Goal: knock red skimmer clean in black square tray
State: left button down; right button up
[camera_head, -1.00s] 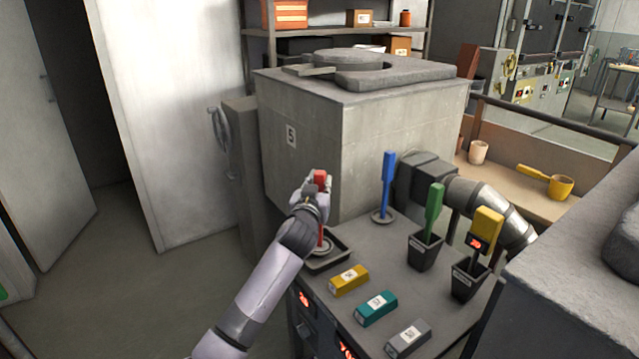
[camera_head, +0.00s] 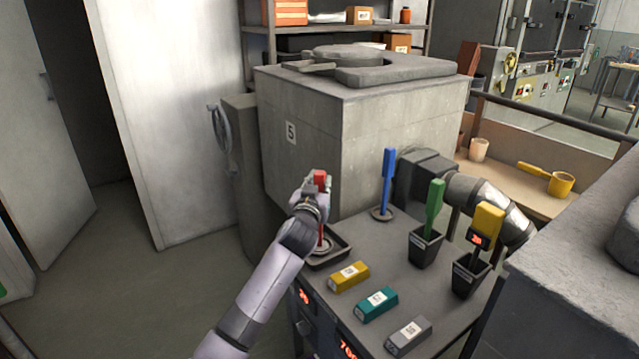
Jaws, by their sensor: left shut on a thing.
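My left gripper (camera_head: 318,186) is shut on the red skimmer (camera_head: 320,177) near the top of its handle and holds it upright. The skimmer's round lower end (camera_head: 322,247) is over or in the black square tray (camera_head: 342,254), at the left back of the grey bench. I cannot tell whether it touches the tray. The arm hides part of the handle and of the tray. My right gripper is not in view.
A blue skimmer (camera_head: 387,180) stands behind the tray. A green tool (camera_head: 434,205) and a yellow tool (camera_head: 488,225) stand in black cups. Yellow (camera_head: 349,277), teal (camera_head: 376,305) and grey (camera_head: 408,336) blocks lie in front. A grey furnace (camera_head: 350,130) rises behind.

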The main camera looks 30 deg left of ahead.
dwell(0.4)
pick_arm(q)
jog(key=shift+r+p, duration=0.35)
notch_tip(320, 180, up, 8)
jog(key=p, duration=0.7)
jog(key=shift+r+p, duration=0.25)
jog(key=shift+p, duration=0.05)
jog(key=shift+f, duration=0.1)
jog(key=shift+f, duration=0.1)
